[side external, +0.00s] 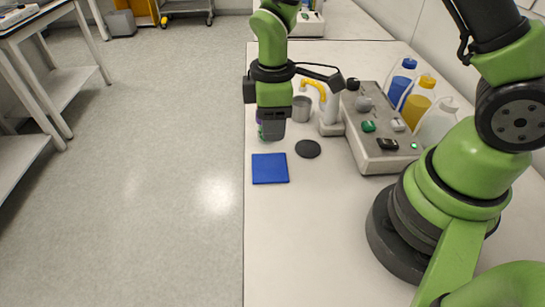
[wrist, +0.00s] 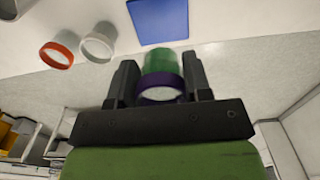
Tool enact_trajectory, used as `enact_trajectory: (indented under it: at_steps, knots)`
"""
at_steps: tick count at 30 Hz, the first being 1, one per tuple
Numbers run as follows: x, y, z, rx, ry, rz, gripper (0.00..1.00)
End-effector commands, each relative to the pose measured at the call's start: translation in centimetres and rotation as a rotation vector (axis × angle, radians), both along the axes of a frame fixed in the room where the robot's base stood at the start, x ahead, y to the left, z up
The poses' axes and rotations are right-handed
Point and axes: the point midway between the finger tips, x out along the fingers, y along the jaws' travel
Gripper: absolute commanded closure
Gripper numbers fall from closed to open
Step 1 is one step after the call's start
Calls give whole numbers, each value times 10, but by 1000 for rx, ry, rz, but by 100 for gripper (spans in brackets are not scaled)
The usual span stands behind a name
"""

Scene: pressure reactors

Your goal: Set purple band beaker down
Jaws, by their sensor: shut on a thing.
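The purple band beaker (wrist: 160,88) sits between the two fingers of my gripper (wrist: 161,72) in the wrist view. It is clear, has a purple ring at its rim and green content inside. My gripper is shut on it. In the side view my gripper (side external: 270,132) hangs beyond the blue square mat (side external: 270,168), and only a sliver of the purple and green beaker shows at its left edge. The blue mat also shows in the wrist view (wrist: 158,22), beyond the beaker. I cannot tell whether the beaker's base touches the table.
A beaker with an orange-red band (wrist: 57,54) and one with a pale band (wrist: 97,44) show in the wrist view. A black disc (side external: 308,149), a grey cup (side external: 302,108), a control box (side external: 384,140) and several bottles (side external: 418,102) are right of my gripper. The table front is clear.

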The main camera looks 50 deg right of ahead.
Motion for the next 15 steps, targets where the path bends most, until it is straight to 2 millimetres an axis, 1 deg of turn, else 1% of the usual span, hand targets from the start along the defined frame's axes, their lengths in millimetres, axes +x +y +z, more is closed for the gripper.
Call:
enact_trajectory:
  at_steps: [1, 3, 8, 15]
  knots:
    - [-2, 0, -12, -1, 8, 0, 78]
    - [-1, 0, -24, -1, 7, 0, 78]
    - [-1, 0, -41, -1, 4, -2, 78]
    - [-1, -1, -76, -1, 4, -3, 78]
